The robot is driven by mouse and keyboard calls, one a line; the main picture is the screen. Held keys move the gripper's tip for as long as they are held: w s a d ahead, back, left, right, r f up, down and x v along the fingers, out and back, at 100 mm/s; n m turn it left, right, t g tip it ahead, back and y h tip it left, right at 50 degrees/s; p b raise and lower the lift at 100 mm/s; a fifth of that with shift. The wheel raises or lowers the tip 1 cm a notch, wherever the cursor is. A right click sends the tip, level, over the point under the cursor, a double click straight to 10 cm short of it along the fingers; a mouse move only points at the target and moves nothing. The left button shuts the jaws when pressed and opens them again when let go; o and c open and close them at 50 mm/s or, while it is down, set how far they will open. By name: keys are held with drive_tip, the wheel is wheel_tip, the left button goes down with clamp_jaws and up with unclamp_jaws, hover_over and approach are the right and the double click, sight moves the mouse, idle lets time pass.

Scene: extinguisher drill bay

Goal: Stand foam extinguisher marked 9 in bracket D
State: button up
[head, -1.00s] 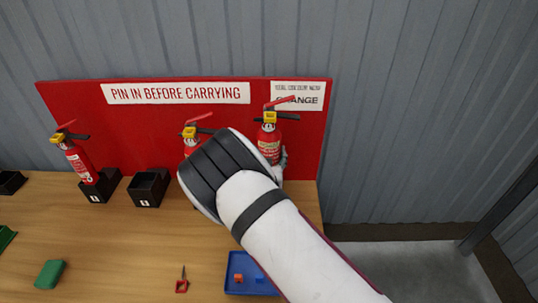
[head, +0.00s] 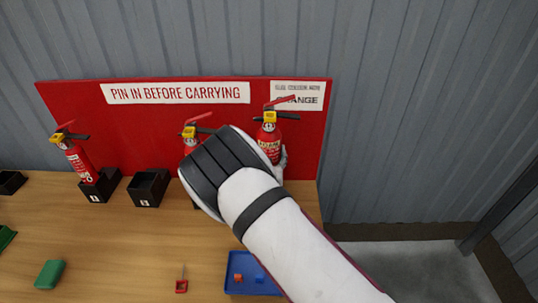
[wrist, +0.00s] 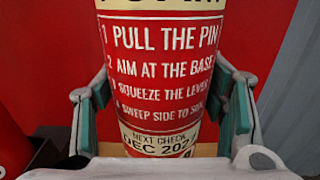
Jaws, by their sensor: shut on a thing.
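My gripper (wrist: 163,108) is shut on a red extinguisher (wrist: 160,65), with one pad on each side of its body. The wrist view shows its instruction label and a cut-off cream band at the top. I cannot read a 9 or the type on it. In the head view this extinguisher (head: 268,146) stands upright in front of the right end of the red board. My wrist and forearm hide its base, so I cannot tell whether it rests in a bracket. An empty black bracket (head: 148,189) stands left of my arm; its letter is too small to read.
Another extinguisher (head: 78,160) leans slightly in the left bracket (head: 101,187). A third extinguisher (head: 190,143) is partly behind my wrist, close beside the held one. A blue tray (head: 236,287), a small red item (head: 181,287) and a green block (head: 50,274) lie in front.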

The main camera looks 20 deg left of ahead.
drive_tip(key=shift+f+b, duration=1.2)
drive_tip(key=shift+f, duration=1.2)
idle(1.9)
idle(0.4)
drive_tip(key=o, duration=1.9)
drive_tip(key=shift+f, duration=0.1)
drive_tip(key=shift+s+f, duration=0.15)
drive_tip(key=shift+f, duration=0.15)
drive_tip(key=v, duration=1.1)
drive_tip(key=shift+s+d+r, duration=0.15)
drive_tip(key=shift+s+r, duration=0.1)
drive_tip(key=shift+s, duration=0.15)
drive_tip(key=shift+w, duration=0.1)
